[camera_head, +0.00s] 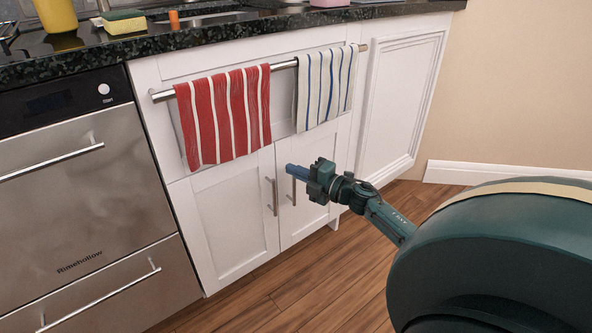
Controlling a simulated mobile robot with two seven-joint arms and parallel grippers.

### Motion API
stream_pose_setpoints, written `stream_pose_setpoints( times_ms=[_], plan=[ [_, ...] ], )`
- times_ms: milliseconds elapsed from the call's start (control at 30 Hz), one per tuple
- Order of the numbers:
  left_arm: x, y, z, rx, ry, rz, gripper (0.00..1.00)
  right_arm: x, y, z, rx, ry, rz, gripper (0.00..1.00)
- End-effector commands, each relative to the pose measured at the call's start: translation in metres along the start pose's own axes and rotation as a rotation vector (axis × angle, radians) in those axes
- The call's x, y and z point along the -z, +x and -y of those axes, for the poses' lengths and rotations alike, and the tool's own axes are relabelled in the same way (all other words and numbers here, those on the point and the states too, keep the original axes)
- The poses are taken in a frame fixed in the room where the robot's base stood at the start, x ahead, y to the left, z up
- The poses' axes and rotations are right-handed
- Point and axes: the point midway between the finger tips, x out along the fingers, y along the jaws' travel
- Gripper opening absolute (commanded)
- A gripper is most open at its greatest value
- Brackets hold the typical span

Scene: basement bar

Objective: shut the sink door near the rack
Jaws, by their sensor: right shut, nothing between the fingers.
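The white sink cabinet has two lower doors, a left door (232,228) and a right door (312,222), each with a vertical metal handle near the middle seam. Both doors look flush with the cabinet front; a small gap cannot be ruled out. The towel rack (284,65) is a metal bar above them, holding a red striped towel (225,115) and a white and blue striped towel (325,88). My right gripper (289,169) is shut and empty, its blue fingers pointing left in front of the right door's upper part. It covers part of that door's handle; contact cannot be told.
A steel dishwasher (75,185) stands left of the cabinet. The dark countertop (170,40) above carries a yellow bottle (56,14) and a sponge (124,21). Another white panel (402,95) is at the right. Wooden floor (300,285) in front is clear.

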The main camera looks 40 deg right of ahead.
Motion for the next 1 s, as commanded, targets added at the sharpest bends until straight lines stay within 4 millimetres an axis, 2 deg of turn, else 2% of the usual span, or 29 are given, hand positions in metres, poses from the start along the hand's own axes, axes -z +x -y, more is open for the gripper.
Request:
stream_pose_setpoints(
  times_ms=[67, 300, 500, 867, 933, 1000],
  plan=[
    [0.001, -0.001, -0.001, 0.001, -0.013, 0.019, 0.91, -0.007, -0.013, -0.001, 0.006, 0.003, 0.003, 0.0],
    [-0.013, -0.01, -0.007, 0.013, -0.044, 0.104, 0.91, -0.032, -0.061, -0.001, 0.004, 0.002, 0.001, 0.0],
    [-0.011, -0.01, -0.004, 0.019, -0.024, 0.097, 0.91, -0.044, -0.083, 0.0, 0.002, 0.001, 0.0, 0.0],
    [-0.013, -0.01, -0.004, 0.016, -0.013, 0.102, 0.91, -0.045, -0.088, 0.0, 0.0, 0.003, -0.002, 0.0],
    [-0.012, -0.01, -0.004, 0.015, -0.013, 0.101, 0.91, -0.036, -0.085, 0.001, -0.004, 0.019, -0.012, 0.0],
    [-0.01, -0.009, -0.003, 0.015, -0.014, 0.1, 0.91, -0.013, -0.079, 0.003, -0.009, 0.058, -0.035, 0.0]
  ],
)
